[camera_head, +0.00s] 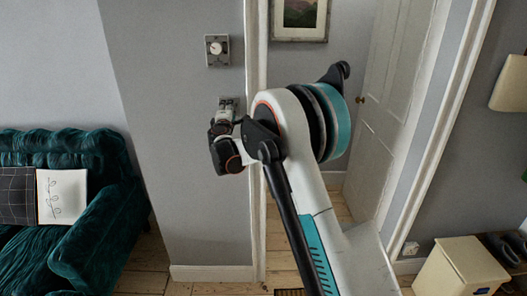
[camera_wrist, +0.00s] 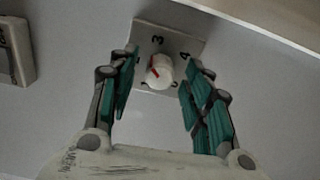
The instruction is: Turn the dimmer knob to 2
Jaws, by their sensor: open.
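The dimmer knob (camera_wrist: 165,74) is round and white with a red pointer mark on its left part. It sits on a pale plate (camera_wrist: 194,45) printed with a 3 above the knob and a 4 at its upper right; other numbers are hidden or unclear. In the wrist view my gripper (camera_wrist: 162,62) is open, with one teal-padded finger on each side of the knob and gaps visible. In the head view my gripper (camera_head: 226,122) is at the lower wall plate (camera_head: 228,101), covering most of it.
Another wall plate with a round white dial (camera_head: 217,50) is above my gripper; a plate edge also shows at the left of the wrist view (camera_wrist: 15,50). A white door frame (camera_head: 257,200) stands just right. A green sofa (camera_head: 100,215) is at left.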

